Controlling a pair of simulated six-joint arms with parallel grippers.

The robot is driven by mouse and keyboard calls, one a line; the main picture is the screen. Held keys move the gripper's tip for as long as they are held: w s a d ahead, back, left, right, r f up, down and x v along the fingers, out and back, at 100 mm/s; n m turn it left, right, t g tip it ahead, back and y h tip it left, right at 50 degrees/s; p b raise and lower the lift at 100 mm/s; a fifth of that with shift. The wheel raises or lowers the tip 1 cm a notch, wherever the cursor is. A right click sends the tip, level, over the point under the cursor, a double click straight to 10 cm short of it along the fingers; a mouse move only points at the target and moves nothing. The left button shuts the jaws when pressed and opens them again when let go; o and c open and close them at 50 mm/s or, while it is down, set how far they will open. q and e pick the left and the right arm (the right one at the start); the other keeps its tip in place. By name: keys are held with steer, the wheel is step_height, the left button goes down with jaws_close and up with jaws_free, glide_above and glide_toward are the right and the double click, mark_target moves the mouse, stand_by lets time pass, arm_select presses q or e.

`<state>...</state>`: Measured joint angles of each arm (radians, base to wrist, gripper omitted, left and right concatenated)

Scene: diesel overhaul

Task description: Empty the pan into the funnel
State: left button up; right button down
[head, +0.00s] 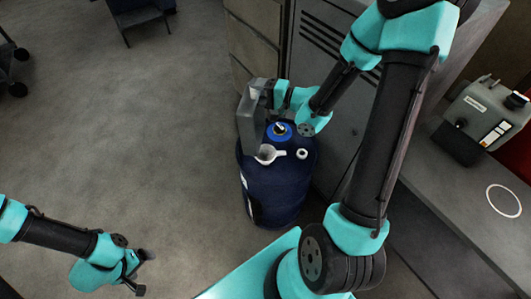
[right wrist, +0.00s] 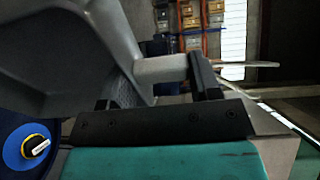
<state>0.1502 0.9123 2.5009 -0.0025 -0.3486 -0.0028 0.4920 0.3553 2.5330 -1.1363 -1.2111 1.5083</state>
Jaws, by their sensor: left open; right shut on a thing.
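The grey pan (head: 247,118) is tipped steeply on its side above the far left of the blue drum. My right gripper (head: 268,92) is shut on it. In the right wrist view the pan (right wrist: 65,65) fills the upper left, and the jaws (right wrist: 165,75) are closed around its short grey handle. The pale funnel (head: 268,154) is on top of the drum (head: 275,192), to the front right of the pan. Whether anything is in or pouring from the pan cannot be seen. My left gripper (head: 140,273) is open and empty, low over the floor at lower left.
A small white ring-like fitting (head: 302,154) is to the funnel's right. Grey cabinets (head: 325,75) stand close behind the drum.

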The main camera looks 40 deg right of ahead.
steer(key=shift+w+a+r, duration=1)
steer(key=shift+w+r, duration=0.1)
steer(key=shift+r, duration=0.2)
steer(key=shift+a, duration=0.1)
steer(key=w+a+f+g+h, duration=0.3)
steer(key=w+a+g, duration=0.1)
steer(key=w+a, duration=0.4)
steer(key=shift+w+f+n+g+h, duration=0.25)
steer(key=shift+f+n+g+h, duration=0.05)
steer(key=shift+f, duration=0.05)
